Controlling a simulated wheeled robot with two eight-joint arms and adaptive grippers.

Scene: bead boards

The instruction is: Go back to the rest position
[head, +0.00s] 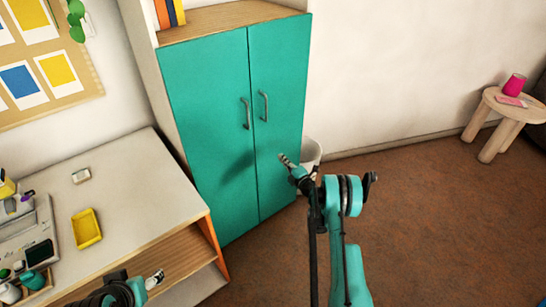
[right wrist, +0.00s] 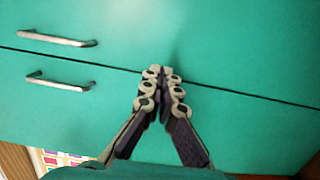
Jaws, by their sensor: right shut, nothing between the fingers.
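My right gripper (head: 286,161) is raised in front of the teal cabinet (head: 215,130), pointing at its right door. In the right wrist view its fingertips (right wrist: 162,74) are together with nothing between them, and the shut doors with two metal handles fill most of the picture. A gap between the gripper and the door cannot be judged exactly. My left gripper (head: 154,279) shows only in part at the bottom left of the head view, by the front of the desk; its jaw state is unclear.
The desk (head: 135,165) at left bears a yellow tray (head: 86,228), a small pale block (head: 81,176) and several items at its left end. A white bin (head: 310,152) stands right of the cabinet. A stool (head: 512,106) holds a pink cup (head: 514,84).

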